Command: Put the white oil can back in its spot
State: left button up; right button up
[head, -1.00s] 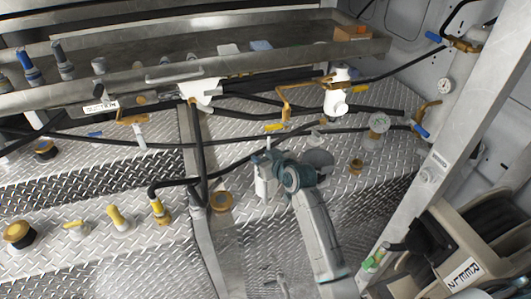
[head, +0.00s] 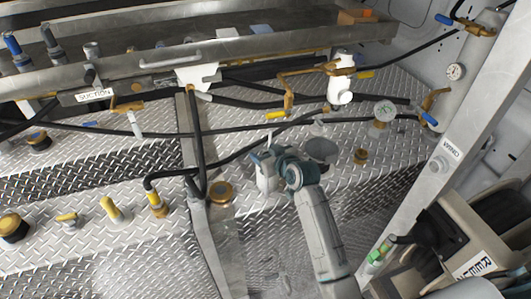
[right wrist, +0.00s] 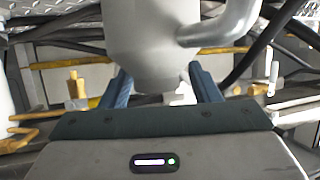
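The white oil can (head: 265,180) stands out below my right gripper (head: 268,162) in the head view, with its thin spout pointing up. In the right wrist view the can's rounded grey-white body (right wrist: 153,40) and curved handle fill the space between the two blue fingers of my right gripper (right wrist: 160,85). The fingers are closed against its two sides. The can looks upright, over the diamond-plate deck; I cannot tell whether its base touches. Part of it is hidden behind the gripper. My left gripper is not in view.
A round grey disc (head: 321,150) lies right of the can, and a brass cap (head: 220,193) left of it. Black hoses (head: 199,150) cross behind. A white fixture (head: 341,90) with brass pipe stands behind right. A hose reel (head: 450,240) is at right.

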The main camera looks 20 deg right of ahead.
jog(key=shift+f, duration=0.1)
jog(key=b+v, duration=0.2)
jog(key=v, duration=0.9)
jog(key=shift+s+r+b, duration=0.3)
